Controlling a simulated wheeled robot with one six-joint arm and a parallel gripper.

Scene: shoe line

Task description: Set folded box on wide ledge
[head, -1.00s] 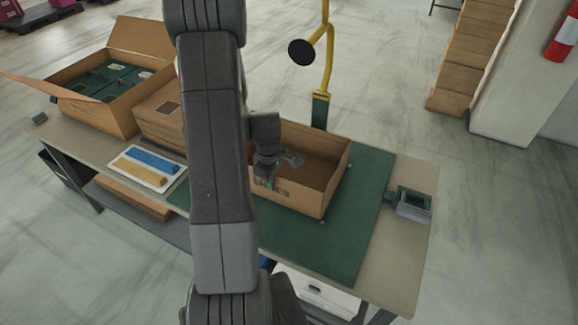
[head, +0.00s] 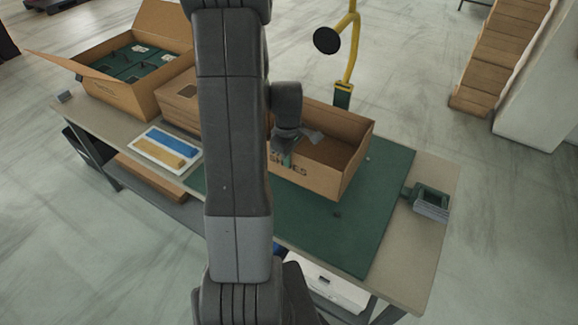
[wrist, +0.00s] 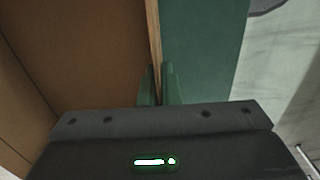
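The folded box (head: 320,180) is an open, empty brown carton with "SHOES" printed on its near side. It appears level, slightly above the green mat (head: 385,205). My gripper (head: 287,160) is at its near left wall, partly behind my arm in the head view. In the wrist view my gripper's green fingers (wrist: 158,86) straddle the box's wall (wrist: 154,40) and appear closed on it. The box's left end is hidden by my arm. I cannot tell which surface is the wide ledge; the bench has a bare right strip (head: 437,180) and a lower shelf (head: 200,215).
Left on the bench are an open carton (head: 125,95) with green dividers, another brown box (head: 180,100) and a white tray (head: 150,138) with blue and yellow bars. A grey-green holder (head: 430,202) sits at the right edge. A yellow post (head: 352,60) stands behind. A white bin (head: 325,288) is below.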

